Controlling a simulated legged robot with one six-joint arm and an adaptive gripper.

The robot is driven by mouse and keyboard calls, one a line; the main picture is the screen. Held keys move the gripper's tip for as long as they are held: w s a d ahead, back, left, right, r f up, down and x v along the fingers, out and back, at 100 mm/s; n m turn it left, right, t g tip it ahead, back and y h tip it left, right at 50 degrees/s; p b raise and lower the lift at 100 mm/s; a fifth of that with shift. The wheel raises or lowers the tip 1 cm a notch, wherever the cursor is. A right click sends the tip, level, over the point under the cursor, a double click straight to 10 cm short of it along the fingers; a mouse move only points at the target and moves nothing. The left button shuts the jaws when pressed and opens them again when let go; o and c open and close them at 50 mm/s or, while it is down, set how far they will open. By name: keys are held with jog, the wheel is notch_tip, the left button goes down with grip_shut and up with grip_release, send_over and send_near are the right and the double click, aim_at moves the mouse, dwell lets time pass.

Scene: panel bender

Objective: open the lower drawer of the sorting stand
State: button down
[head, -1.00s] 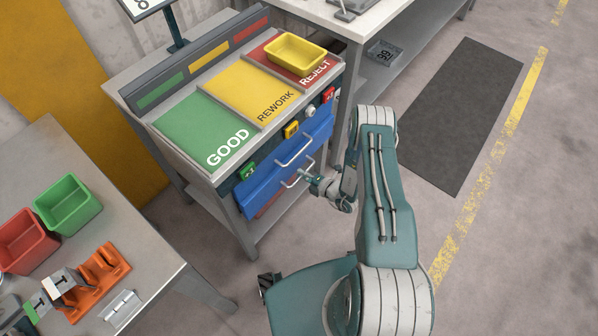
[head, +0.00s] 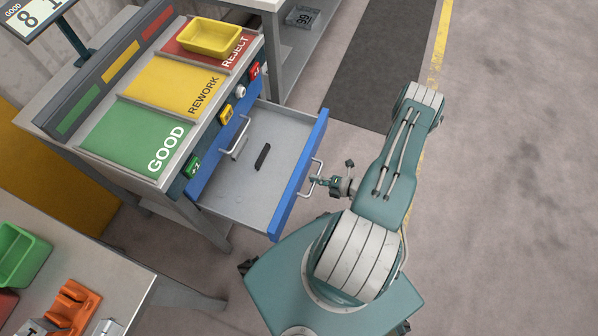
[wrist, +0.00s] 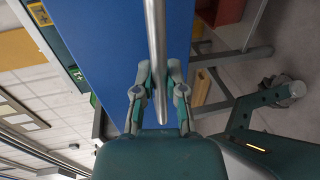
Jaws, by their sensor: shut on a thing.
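The sorting stand (head: 150,150) is at the upper left in the head view, with green, yellow and red bays on top. Its lower drawer (head: 225,205) is pulled well out, with a blue front (head: 290,190) and a grey inside. A small black bar-shaped item (head: 263,156) lies in it. My gripper (head: 318,180) is at the drawer's metal handle (head: 312,172). In the wrist view, the fingers (wrist: 158,85) are shut on the handle bar (wrist: 156,40), with the blue drawer front (wrist: 110,50) behind. The upper drawer's handle (head: 240,138) shows above the open drawer; that drawer is shut.
A yellow bin (head: 209,36) stands on the reject bay. A table (head: 90,250) with a green bin (head: 20,255) and an orange fixture (head: 72,305) is at lower left. A dark mat (head: 375,60) lies on the floor behind. The floor to the right is clear.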

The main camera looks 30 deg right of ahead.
jog(key=shift+s+d+f, duration=0.1)
jog(key=shift+s+d, duration=0.35)
jog(key=shift+s, duration=0.2)
jog(key=shift+s+d+f, duration=0.1)
jog(key=shift+s+d, duration=0.35)
jog(key=shift+s, duration=0.15)
jog(key=c, duration=0.7)
grip_release()
jog(key=shift+r, duration=0.1)
jog(key=v, duration=1.2)
jog(key=shift+d, duration=0.1)
jog(key=shift+w, duration=0.1)
